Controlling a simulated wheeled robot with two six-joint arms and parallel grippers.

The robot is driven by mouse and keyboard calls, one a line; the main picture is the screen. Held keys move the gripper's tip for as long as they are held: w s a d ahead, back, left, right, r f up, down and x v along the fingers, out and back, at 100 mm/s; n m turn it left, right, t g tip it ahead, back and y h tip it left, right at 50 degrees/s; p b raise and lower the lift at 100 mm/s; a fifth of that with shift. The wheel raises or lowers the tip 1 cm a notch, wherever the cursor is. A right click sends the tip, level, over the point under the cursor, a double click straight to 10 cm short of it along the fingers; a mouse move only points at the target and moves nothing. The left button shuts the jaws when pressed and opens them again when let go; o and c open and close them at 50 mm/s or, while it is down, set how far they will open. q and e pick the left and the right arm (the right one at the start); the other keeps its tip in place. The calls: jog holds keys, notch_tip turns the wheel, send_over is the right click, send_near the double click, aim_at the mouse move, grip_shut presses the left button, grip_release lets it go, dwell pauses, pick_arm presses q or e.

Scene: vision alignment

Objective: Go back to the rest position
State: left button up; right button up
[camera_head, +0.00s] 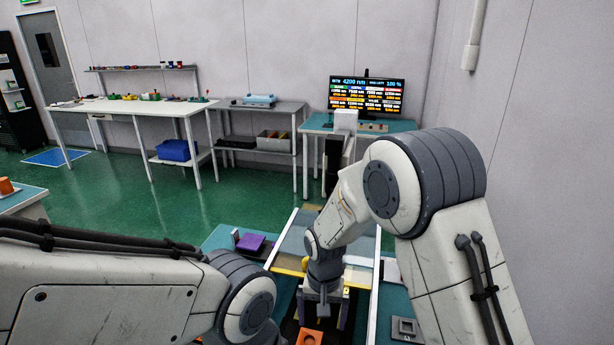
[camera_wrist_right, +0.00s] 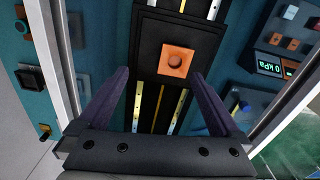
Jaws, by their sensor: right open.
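My right gripper (camera_head: 322,312) is open and points down over the work table in the head view. In the right wrist view its two dark fingers (camera_wrist_right: 160,76) stand wide apart with nothing between them. An orange square block (camera_wrist_right: 176,61) with a round hollow sits on a black plate (camera_wrist_right: 205,38) beyond the fingertips, apart from them. The orange block (camera_head: 309,337) also shows at the bottom edge of the head view, just below the right gripper. My left arm crosses the lower left, but its gripper is out of view.
A grey square part (camera_head: 405,329) is at the right. A monitor (camera_head: 367,95) stands on a far table. Green floor (camera_head: 240,205) lies open between the tables.

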jog(key=shift+n, duration=0.9)
jog(key=s+d+r, duration=0.1)
jog(key=d, duration=0.1)
jog(key=s+d+r, duration=0.1)
jog(key=s, duration=0.1)
jog(key=shift+d+r, duration=0.3)
jog(key=shift+d, duration=0.05)
